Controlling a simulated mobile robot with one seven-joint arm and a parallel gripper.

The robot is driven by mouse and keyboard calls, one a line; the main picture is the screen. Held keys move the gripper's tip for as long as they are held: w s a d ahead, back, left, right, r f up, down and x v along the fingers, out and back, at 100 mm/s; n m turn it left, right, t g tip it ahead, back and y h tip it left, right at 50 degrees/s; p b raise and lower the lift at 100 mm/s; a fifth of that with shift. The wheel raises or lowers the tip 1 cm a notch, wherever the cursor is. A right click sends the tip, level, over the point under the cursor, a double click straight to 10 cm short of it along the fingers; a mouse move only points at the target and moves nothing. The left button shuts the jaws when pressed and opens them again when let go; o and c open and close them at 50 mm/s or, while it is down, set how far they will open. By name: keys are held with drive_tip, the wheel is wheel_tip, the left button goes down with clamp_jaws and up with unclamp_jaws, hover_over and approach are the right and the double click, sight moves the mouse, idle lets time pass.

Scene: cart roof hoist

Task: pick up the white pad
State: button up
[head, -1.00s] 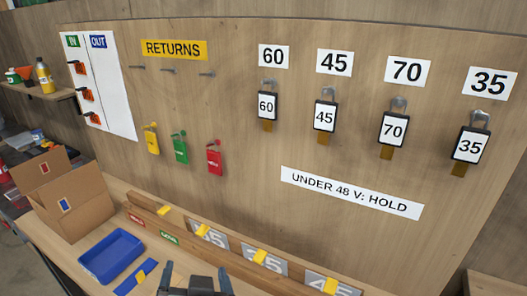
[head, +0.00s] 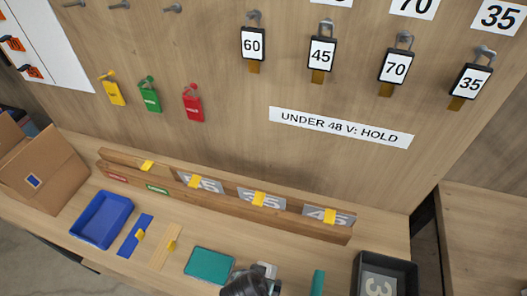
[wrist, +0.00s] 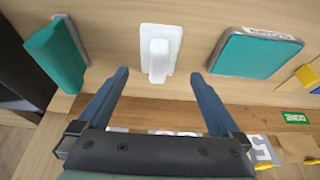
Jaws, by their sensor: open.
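The white pad (wrist: 160,72) lies on the wooden bench top in the wrist view, with a raised white grip bar along its middle. My gripper (wrist: 160,76) is open and empty, with one blue-grey finger on each side of the pad's near end. The fingers look apart from the pad; I cannot tell their height above it. In the head view my arm's dark end is at the bottom edge and mostly hides the pad.
A teal pad (wrist: 256,53) lies right of the white pad and a teal block (wrist: 55,55) left of it. In the head view, a long wooden rack (head: 225,205) with number plates runs behind. A blue tray (head: 102,220) stands left, a dark bin (head: 386,262) right.

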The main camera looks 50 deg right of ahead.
drive_tip(key=shift+p+x, duration=0.55)
drive_tip(key=shift+x, duration=2.1)
drive_tip(key=shift+d, duration=0.1)
drive_tip(key=c, duration=1.3)
drive_tip(key=shift+r, duration=0.1)
wheel_tip(320, 180, up, 10)
drive_tip(key=shift+b, duration=0.4)
